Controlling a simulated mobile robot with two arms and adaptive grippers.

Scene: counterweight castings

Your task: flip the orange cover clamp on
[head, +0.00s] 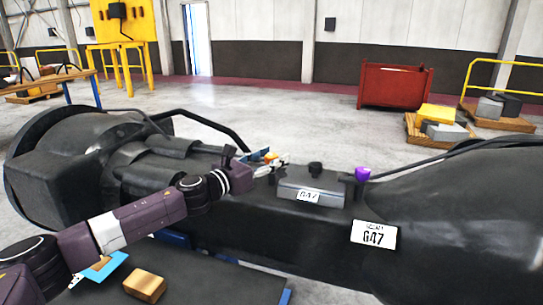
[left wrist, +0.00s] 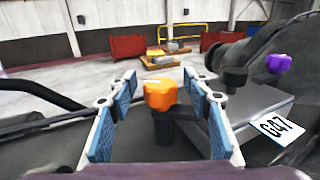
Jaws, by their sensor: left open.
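The orange cover clamp (head: 270,157) is a small block on the big dark casting (head: 250,217), left of the grey cover box (head: 312,197). In the left wrist view the orange clamp (left wrist: 160,97) tops a short dark post, between my fingers. My left gripper (head: 276,165) is open around it. In the left wrist view the left gripper (left wrist: 160,86) shows its blue pads, with a visible gap on each side of the clamp. Its fingers partly hide the clamp in the head view. My right gripper is in neither view.
A purple clamp (head: 362,174) stands right of the cover box, and a black knob (head: 315,168) rises behind the box. A wooden block (head: 145,285) lies on a dark surface at the front. A red bin (head: 396,86) and loaded pallet (head: 437,128) stand farther back.

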